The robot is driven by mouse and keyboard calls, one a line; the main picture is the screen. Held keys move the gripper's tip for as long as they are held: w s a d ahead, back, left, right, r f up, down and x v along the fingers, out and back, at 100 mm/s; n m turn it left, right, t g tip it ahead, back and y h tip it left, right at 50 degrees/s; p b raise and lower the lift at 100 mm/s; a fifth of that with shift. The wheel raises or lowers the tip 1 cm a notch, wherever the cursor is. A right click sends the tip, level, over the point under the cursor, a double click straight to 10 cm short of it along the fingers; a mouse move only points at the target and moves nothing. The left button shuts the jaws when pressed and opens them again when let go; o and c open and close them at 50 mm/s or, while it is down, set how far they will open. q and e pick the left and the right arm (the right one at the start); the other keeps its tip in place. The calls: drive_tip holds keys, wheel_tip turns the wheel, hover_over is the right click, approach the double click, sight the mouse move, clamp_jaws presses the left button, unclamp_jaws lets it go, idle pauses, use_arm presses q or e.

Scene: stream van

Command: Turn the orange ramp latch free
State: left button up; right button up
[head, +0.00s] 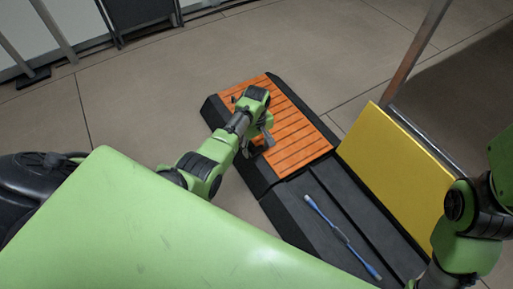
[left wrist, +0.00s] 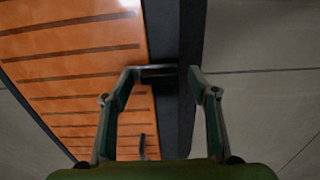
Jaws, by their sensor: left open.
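The orange slatted ramp (head: 300,128) lies on a dark base on the floor, and it fills the left of the left wrist view (left wrist: 75,60). My left gripper (head: 258,142) is over the ramp's left edge, with its jaws apart. In the left wrist view its fingertips (left wrist: 162,72) stand either side of a short dark bar (left wrist: 158,74) at the ramp's dark border. This bar may be the latch; I cannot tell whether a finger touches it. A small dark upright piece (left wrist: 143,146) shows lower down. My right arm shows at the right edge, its gripper out of view.
A yellow panel (head: 395,170) stands right of the dark base (head: 318,222). A blue bar (head: 342,236) lies on the base's near part. A metal post (head: 415,50) rises behind the yellow panel. Open floor (head: 140,100) lies left of the ramp.

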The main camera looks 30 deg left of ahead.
use_arm(q)
drive_tip(key=c, duration=1.1)
